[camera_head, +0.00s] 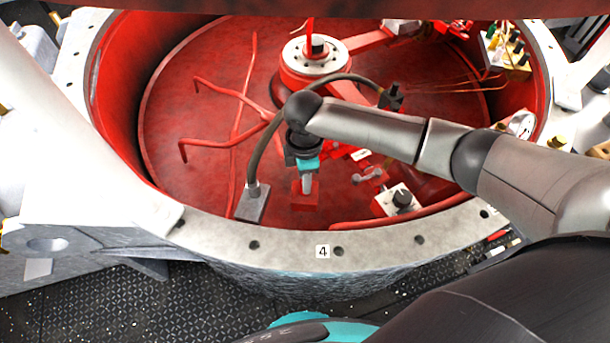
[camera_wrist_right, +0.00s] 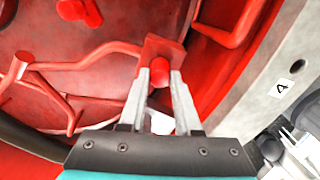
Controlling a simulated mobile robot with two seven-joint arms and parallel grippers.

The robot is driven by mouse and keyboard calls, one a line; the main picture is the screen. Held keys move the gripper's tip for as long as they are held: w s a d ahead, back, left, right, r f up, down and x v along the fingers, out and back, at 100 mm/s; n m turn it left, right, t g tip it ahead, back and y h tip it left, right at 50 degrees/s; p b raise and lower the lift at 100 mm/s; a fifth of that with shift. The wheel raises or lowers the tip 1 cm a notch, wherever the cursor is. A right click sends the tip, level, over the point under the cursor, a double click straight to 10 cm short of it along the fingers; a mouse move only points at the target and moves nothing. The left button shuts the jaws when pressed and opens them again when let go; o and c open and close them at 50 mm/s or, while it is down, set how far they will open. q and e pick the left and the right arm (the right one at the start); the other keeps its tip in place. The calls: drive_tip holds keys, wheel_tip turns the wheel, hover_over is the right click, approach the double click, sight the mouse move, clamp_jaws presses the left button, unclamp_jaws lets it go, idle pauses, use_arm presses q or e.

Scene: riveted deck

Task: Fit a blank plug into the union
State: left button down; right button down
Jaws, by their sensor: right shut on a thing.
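My right gripper (camera_head: 307,187) reaches down inside the red round well, in front of a small red block (camera_head: 305,198). In the right wrist view its two grey fingers (camera_wrist_right: 160,82) are closed on a small red round piece (camera_wrist_right: 160,73), which looks like the blank plug. A red square plate (camera_wrist_right: 176,50) lies right behind that piece; I cannot tell whether they touch. I cannot pick out the union for certain among the red parts. My left gripper is not in view.
A grey flanged rim (camera_head: 290,243) marked 4 surrounds the well. A dark hose (camera_head: 258,150) arches beside my gripper to a grey block (camera_head: 252,203). Branching red pipes (camera_head: 215,145) lie left, a knobbed white box (camera_head: 398,200) right.

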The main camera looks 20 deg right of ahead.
drive_tip(key=shift+f, duration=0.25)
idle(0.6)
drive_tip(key=c, duration=0.5)
unclamp_jaws()
wheel_tip(320, 180, up, 15)
drive_tip(key=p, duration=0.3)
drive_tip(key=shift+r, duration=0.1)
